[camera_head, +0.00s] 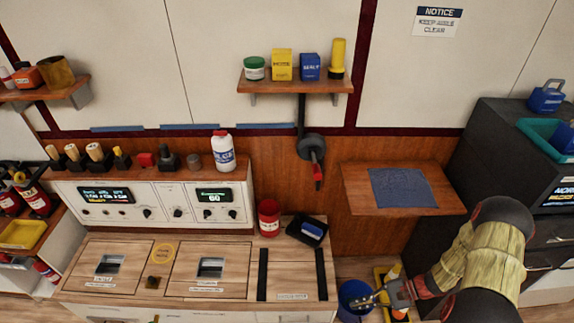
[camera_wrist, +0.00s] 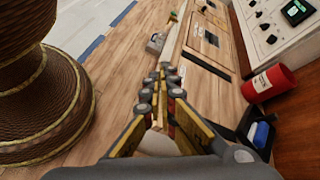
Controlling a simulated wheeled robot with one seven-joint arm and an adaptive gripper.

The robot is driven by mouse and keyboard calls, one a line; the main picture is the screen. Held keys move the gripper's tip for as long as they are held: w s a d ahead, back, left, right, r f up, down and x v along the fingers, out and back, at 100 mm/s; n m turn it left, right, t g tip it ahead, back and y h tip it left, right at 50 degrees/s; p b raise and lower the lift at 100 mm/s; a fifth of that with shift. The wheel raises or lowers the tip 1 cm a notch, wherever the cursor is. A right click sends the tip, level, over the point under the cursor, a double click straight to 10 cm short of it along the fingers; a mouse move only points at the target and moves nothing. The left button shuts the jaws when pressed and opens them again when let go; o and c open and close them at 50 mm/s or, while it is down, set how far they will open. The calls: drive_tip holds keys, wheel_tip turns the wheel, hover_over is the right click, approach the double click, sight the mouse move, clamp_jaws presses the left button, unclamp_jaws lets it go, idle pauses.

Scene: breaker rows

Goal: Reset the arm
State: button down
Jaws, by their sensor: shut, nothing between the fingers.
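My gripper (camera_head: 372,299) is at the lower right of the head view, at the end of my arm, which reaches in from the right. In that picture it overlaps a blue bucket (camera_head: 352,290); I cannot tell whether they touch. In the wrist view my gripper (camera_wrist: 163,82) points away from the camera, with its fingers together and nothing between them.
A red can (camera_head: 269,216) and a black tray (camera_head: 307,230) with a blue item stand on the bench's right end. A wooden shelf (camera_head: 449,200) with a blue mat is above my gripper. A large brown ribbed object (camera_wrist: 40,95) fills the wrist view's left.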

drive_tip(key=s+a+r+n+t+h, duration=0.1)
drive_tip(key=s+r+n+h, duration=0.3)
drive_tip(key=r, duration=1.1)
drive_tip(key=s+a+r+n+t+h, duration=0.2)
drive_tip(key=s+r+n+t+h, duration=0.1)
drive_tip(key=r, duration=1.3)
drive_tip(key=s+a+r+n+t+h, duration=0.2)
drive_tip(key=s+r+n+h, duration=0.2)
drive_tip(key=r, duration=1.2)
drive_tip(key=shift+s+a+r+n+h, duration=0.25)
drive_tip(key=shift+s+n+h, duration=0.15)
drive_tip(key=shift+s+h, duration=0.25)
